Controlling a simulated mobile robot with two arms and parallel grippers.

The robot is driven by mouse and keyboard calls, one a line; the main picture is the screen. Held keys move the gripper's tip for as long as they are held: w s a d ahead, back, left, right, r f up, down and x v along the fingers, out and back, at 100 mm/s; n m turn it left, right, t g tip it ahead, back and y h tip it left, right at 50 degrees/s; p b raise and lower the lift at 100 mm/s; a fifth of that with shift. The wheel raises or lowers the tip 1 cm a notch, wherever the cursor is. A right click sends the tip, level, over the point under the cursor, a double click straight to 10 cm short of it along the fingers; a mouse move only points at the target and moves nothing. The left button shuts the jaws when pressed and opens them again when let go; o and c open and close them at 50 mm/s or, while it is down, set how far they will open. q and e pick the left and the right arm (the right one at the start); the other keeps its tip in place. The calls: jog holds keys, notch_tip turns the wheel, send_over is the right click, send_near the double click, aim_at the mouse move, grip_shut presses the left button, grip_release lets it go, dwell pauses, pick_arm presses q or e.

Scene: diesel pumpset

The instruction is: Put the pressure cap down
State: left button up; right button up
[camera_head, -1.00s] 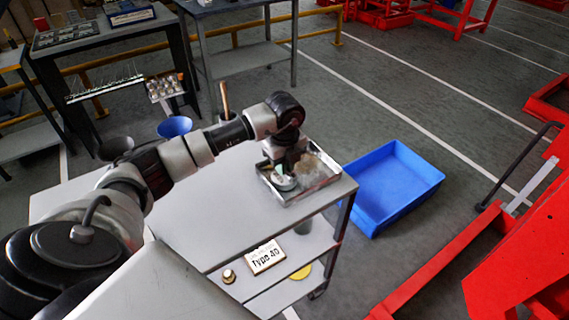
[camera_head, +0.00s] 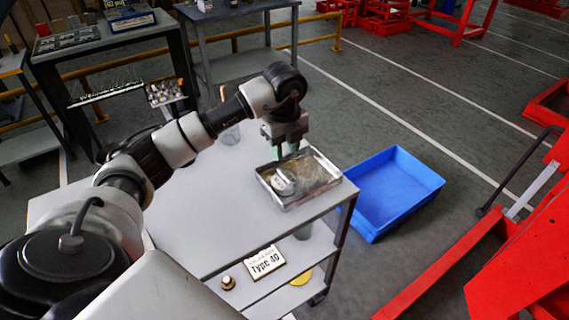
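The pressure cap (camera_head: 284,182), a round silvery piece, lies in the metal tray (camera_head: 293,203) on the grey cart top. My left gripper (camera_head: 288,153) is above the back left part of the tray, pointing down. Its greenish fingertips show apart, with nothing visible between them, and there is a gap between them and the cap. My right gripper is not in view.
The tray stands near the right edge of the cart (camera_head: 200,215). A blue bin (camera_head: 390,195) sits on the floor to the right. A "Type 40" sign (camera_head: 265,262) and a small brass part (camera_head: 228,283) are on the lower shelf. Red frames (camera_head: 440,255) stand at right.

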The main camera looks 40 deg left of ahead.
pick_arm(q)
jog(key=shift+r, duration=2.3)
